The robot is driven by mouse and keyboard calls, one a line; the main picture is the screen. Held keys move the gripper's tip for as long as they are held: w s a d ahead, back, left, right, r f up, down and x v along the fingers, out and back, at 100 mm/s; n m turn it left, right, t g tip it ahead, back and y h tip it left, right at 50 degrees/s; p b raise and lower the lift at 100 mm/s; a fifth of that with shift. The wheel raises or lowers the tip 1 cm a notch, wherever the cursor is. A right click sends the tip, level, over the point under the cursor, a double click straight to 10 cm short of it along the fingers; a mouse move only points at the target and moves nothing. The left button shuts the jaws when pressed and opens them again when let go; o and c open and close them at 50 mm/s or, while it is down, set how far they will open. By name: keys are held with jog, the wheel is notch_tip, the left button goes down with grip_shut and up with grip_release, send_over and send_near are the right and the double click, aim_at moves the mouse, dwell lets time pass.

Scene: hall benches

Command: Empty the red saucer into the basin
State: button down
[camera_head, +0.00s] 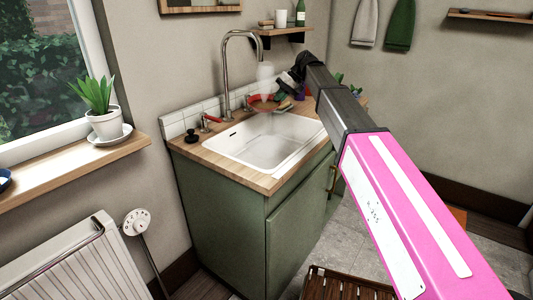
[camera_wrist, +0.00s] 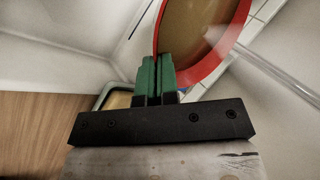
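The red saucer (camera_wrist: 218,70) shows in the wrist view with a red rim and a tan-brown inside; I cannot tell whether the brown is contents or its surface. My gripper (camera_wrist: 156,62) has its two green fingers close together at the saucer's rim, and they appear shut on it. In the head view the saucer (camera_head: 263,106) is small, behind the basin near the tap. My gripper (camera_head: 287,88) is there too, partly hidden by my arm. The white basin (camera_head: 262,160) is set in the wooden counter, and its visible floor looks empty.
A tall metal tap (camera_head: 226,70) rises behind the basin. A dark stopper-like object (camera_head: 191,136) stands on the counter's left. Several small items, partly hidden, stand at the back right. A shelf (camera_head: 283,32) hangs above. A potted plant (camera_head: 105,122) stands on the sill.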

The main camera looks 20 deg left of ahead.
jog(key=shift+t, duration=0.3)
jog(key=shift+s+f+y, duration=0.1)
jog(key=shift+y, duration=0.2)
jog(key=shift+n+t, duration=0.3)
jog(key=shift+d, duration=0.1)
jog(key=shift+s+f+t+y, duration=0.1)
jog(key=shift+t+y, duration=0.2)
jog(key=shift+n+t+y, duration=0.4)
jog(key=shift+t+y, duration=0.1)
jog(key=shift+s+d+f, duration=0.1)
jog(key=shift+f, duration=1.05)
jog(key=shift+s+d+f, duration=0.1)
jog(key=shift+f, duration=1.05)
jog(key=shift+s+d, duration=0.1)
jog(key=shift+s, duration=0.05)
jog(key=shift+s+d+r+n+t+y, duration=0.25)
jog(key=shift+r+n+t+y, duration=0.2)
jog(key=shift+t+y, duration=0.3)
dwell(0.8)
